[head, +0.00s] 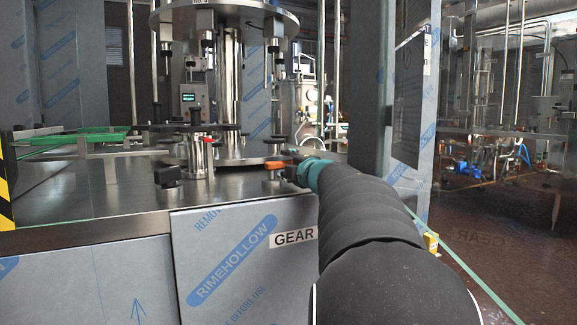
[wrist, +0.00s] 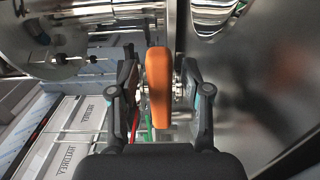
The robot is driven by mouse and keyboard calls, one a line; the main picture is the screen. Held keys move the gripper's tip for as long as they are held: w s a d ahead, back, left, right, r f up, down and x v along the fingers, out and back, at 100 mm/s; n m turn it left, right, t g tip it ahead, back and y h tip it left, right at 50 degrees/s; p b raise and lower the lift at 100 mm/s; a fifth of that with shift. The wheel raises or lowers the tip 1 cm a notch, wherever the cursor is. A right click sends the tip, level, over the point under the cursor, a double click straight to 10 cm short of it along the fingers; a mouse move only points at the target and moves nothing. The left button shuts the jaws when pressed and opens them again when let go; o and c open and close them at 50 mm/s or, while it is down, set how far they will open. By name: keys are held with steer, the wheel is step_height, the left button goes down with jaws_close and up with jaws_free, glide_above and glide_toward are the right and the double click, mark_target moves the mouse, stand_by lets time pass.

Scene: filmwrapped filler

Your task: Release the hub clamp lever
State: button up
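The hub clamp lever is an orange handle (wrist: 158,88) that stands in the middle of the wrist view. It also shows small and orange in the head view (head: 275,165), by a short metal post on the steel machine deck (head: 120,195). My gripper (wrist: 157,75) is open, with one dark finger on each side of the lever. A gap shows between the lever and each finger. In the head view, my arm covers much of the gripper, and the fingertips are too small to make out.
A round steel carousel (head: 224,16) stands above the deck on a central column. A black-knobbed post (head: 199,150) stands left of the lever.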

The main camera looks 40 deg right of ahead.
steer(key=shift+s, duration=0.15)
steer(key=s+a, duration=0.2)
steer(key=s, duration=0.9)
steer(key=shift+s, duration=0.3)
steer(key=a+f+m+g+h, duration=0.2)
steer(key=a+m+h, duration=0.2)
steer(key=a+m, duration=0.4)
steer(key=s+a+f+m+g+y, duration=0.3)
steer(key=s+a+f, duration=0.7)
steer(key=f, duration=0.4)
steer(key=s+a+f+m+g+y, duration=0.4)
steer(key=s+a+f+g, duration=0.3)
steer(key=s+a+f, duration=0.3)
step_height(320, 180, down, 5)
steer(key=shift+s+a+r+m, duration=0.2)
steer(key=shift+a+m, duration=0.3)
steer(key=shift+a, duration=0.55)
